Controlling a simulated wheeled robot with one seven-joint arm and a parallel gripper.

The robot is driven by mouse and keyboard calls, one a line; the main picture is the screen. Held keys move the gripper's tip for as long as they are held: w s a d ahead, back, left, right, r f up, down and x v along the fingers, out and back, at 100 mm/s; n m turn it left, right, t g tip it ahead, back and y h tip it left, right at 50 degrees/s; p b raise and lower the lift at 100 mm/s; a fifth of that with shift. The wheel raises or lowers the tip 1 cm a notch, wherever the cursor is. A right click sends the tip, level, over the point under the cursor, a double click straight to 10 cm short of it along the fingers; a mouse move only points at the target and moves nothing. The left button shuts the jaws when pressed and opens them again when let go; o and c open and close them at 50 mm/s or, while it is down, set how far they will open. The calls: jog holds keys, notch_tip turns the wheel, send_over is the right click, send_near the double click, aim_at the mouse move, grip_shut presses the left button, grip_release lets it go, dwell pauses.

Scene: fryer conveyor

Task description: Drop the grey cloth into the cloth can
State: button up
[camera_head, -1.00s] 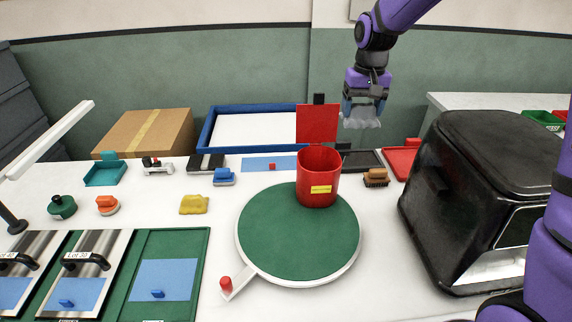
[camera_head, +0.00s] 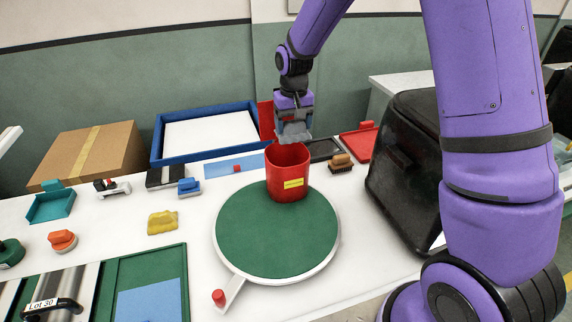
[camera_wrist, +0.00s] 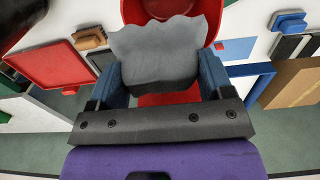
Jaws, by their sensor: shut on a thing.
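The grey cloth (camera_head: 294,132) is pinched in my gripper (camera_head: 294,116), which is shut on it. It hangs from the fingertips just above the rim of the red can. The red cloth can (camera_head: 288,178) has a yellow label and stands on the rear part of the green turntable. In the wrist view the grey cloth (camera_wrist: 160,48) lies between the blue fingers of my gripper (camera_wrist: 160,75). The red can (camera_wrist: 135,8) shows behind it, with its opening partly hidden by the cloth.
The green turntable (camera_head: 260,240) has a handle with a red knob (camera_head: 218,296). A black machine (camera_head: 400,150) stands to the right. A brown brush (camera_head: 341,164) and red tray (camera_head: 358,143) lie behind. A yellow cloth (camera_head: 162,222) lies left; the white table between is clear.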

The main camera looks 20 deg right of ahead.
jog(key=shift+f, duration=0.35)
jog(key=o, duration=0.9)
notch_tip(320, 180, up, 10)
jog(key=shift+r, duration=0.4)
